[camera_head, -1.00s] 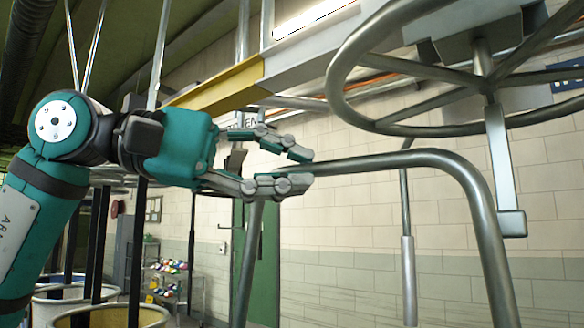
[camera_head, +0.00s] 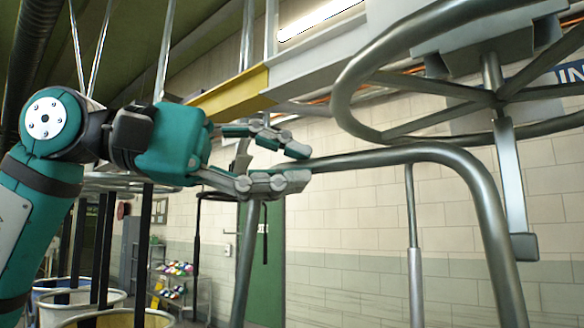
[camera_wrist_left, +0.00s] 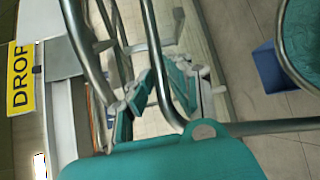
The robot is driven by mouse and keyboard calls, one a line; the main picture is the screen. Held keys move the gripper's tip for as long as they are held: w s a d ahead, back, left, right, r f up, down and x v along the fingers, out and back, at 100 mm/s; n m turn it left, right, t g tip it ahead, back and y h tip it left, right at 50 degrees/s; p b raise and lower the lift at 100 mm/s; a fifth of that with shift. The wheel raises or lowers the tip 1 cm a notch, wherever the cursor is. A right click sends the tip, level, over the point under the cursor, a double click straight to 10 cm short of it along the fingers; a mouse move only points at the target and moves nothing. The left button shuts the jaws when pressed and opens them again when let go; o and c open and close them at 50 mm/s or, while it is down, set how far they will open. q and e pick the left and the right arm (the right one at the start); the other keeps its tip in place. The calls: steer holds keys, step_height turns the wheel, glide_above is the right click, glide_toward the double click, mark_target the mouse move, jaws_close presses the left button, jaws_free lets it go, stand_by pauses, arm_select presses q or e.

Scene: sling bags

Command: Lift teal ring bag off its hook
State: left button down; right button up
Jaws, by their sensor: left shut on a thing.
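My left gripper (camera_head: 301,166) is at the left bend of a bent grey metal tube (camera_head: 400,155), with one finger above it and one below. In the left wrist view the fingers (camera_wrist_left: 160,95) close around the same tube (camera_wrist_left: 250,127). I see no bag for certain in the head view. A teal round shape inside a grey rim (camera_wrist_left: 303,45) shows at the right edge of the left wrist view, cut off; I cannot tell whether it is the teal ring bag. The hook is not clearly seen. My right gripper is not in view.
A large spoked metal ring (camera_head: 348,75) hangs overhead at right, close to the tube. A yellow and grey beam (camera_head: 235,92) runs above. Round bins (camera_head: 145,318) stand at lower left. A shelf rack (camera_head: 180,280) and a green door (camera_head: 268,270) are behind.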

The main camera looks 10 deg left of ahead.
arm_select(q)
steer(key=s+a+b, duration=0.1)
steer(key=s+a, duration=0.5)
steer(key=s, duration=0.3)
steer(key=shift+s+a, duration=0.35)
steer(key=shift+s, duration=0.05)
stand_by(0.4)
steer(key=shift+s+r, duration=0.1)
